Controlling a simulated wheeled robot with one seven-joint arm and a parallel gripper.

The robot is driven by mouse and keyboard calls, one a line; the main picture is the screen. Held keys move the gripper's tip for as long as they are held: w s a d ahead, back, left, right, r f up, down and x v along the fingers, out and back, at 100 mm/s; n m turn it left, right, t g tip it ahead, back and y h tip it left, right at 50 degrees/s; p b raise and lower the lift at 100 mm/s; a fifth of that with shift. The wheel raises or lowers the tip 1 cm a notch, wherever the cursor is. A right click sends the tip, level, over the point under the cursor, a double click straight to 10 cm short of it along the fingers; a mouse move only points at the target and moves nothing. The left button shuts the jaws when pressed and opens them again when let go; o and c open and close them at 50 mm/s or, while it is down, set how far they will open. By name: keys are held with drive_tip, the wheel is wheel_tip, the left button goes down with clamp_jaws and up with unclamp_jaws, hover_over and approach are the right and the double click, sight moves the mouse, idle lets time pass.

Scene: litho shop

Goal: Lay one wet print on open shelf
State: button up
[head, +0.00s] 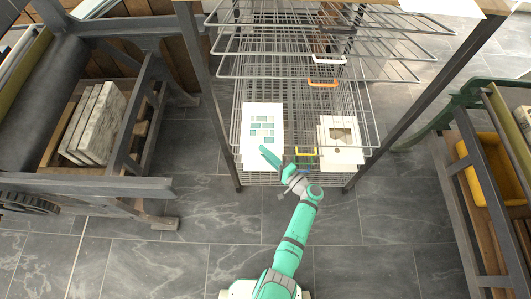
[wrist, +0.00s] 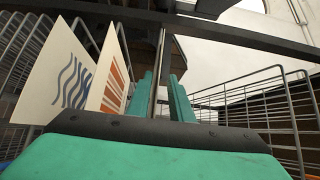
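A wire drying rack (head: 228,75) with stacked shelves stands ahead of me in the head view. A print with a brown shape (head: 341,132) lies at the right. Prints with blue waves (wrist: 72,75) and orange stripes (wrist: 116,80) show left of the fingers. Which shelf is open is unclear.
The shelves carry white (head: 330,60), orange (head: 323,84) and yellow (head: 306,152) handles. Dark table legs (head: 433,88) flank the rack. A press frame with stone slabs (head: 96,122) stands left; a green-framed unit with a yellow tray (head: 485,165) stands right. The front floor is clear.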

drive_tip(key=v, duration=1.2)
drive_tip(key=s+a+f+g+h, duration=0.35)
drive_tip(key=s+a+f, duration=0.25)
drive_tip(key=s+f, duration=0.35)
drive_tip(key=s+f+n+h, duration=0.1)
drive_tip(key=s+f+h, duration=0.2)
drive_tip(key=s+h, duration=0.5)
drive_tip(key=s+r+n+t, duration=0.2)
drive_tip(key=s+r, duration=0.2)
drive_tip(key=r, duration=0.7)
drive_tip(key=s+a+r+n+t+h, duration=0.1)
drive_tip(key=s+r+n+t, duration=0.1)
drive_tip(key=r, duration=1)
drive_tip(key=s+r+n+t, duration=0.2)
drive_tip(key=s+r, duration=0.4)
drive_tip(key=r, duration=0.6)
drive_tip(key=shift+a+n, duration=0.35)
drive_tip(key=shift+n, duration=0.55)
drive_tip(key=shift+h, duration=0.25)
